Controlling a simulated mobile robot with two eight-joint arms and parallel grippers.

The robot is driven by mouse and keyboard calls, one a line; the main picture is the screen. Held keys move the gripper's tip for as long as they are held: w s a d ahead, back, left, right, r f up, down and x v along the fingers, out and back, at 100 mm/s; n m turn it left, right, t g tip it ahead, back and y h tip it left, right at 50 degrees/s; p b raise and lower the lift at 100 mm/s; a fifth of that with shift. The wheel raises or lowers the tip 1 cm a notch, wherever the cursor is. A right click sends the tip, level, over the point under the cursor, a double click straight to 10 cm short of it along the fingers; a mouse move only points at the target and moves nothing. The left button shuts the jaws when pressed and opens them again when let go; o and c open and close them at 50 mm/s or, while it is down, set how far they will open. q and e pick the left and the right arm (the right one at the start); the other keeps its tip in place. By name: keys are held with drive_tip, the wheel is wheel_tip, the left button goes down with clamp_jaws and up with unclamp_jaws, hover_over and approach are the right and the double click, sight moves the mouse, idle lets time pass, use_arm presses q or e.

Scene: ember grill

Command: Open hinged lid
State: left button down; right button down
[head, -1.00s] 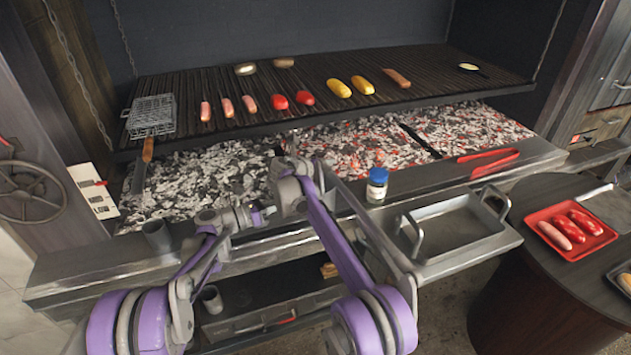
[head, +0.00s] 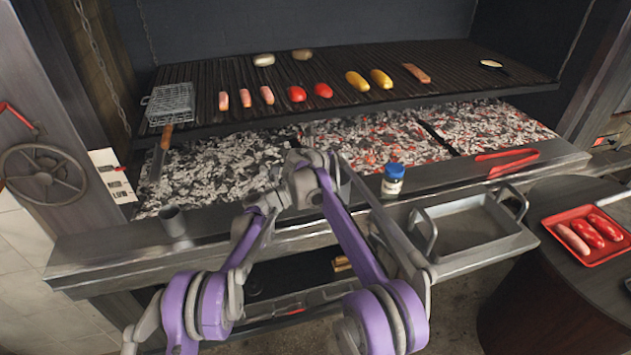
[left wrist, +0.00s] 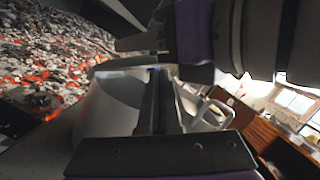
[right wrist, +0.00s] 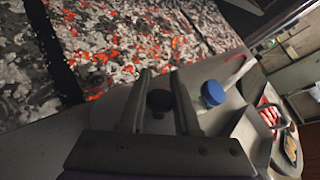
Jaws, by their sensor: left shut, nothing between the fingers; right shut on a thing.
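In the right wrist view my right gripper (right wrist: 161,80) is shut on a small dark round knob (right wrist: 159,103), above the grill's front ledge. What the knob belongs to is hidden. In the head view my right arm's links cover that spot. My left gripper (left wrist: 155,75) is shut and empty above a pale grey curved surface (left wrist: 108,105), with a purple link of mine just ahead. No hinged lid shows clearly. A wire basket (head: 171,102) with a wooden handle lies at the grate's left end, far from both grippers.
A blue-capped jar (head: 393,180) stands on the ledge, close to the right of my right gripper. A grey handled tray (head: 468,243) hangs in front. Red tongs (head: 508,161) lie on the ledge. A grey cup (head: 173,222) stands left. Glowing coals (head: 370,140) lie behind.

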use_arm(q)
drive_tip(key=shift+w+d+r, duration=0.1)
drive_tip(key=shift+w+d, duration=0.1)
drive_tip(key=shift+d, duration=0.25)
drive_tip(key=shift+r, duration=0.1)
drive_tip(key=shift+w+a+r+n, duration=0.2)
drive_tip(key=shift+w+r+n, duration=0.15)
drive_tip(key=shift+r+n, duration=0.2)
use_arm(e)
drive_tip(key=c, duration=0.7)
unclamp_jaws()
use_arm(q)
drive_tip(key=shift+a, duration=0.1)
use_arm(e)
drive_tip(key=shift+o, duration=0.5)
drive_tip(key=shift+d, duration=0.1)
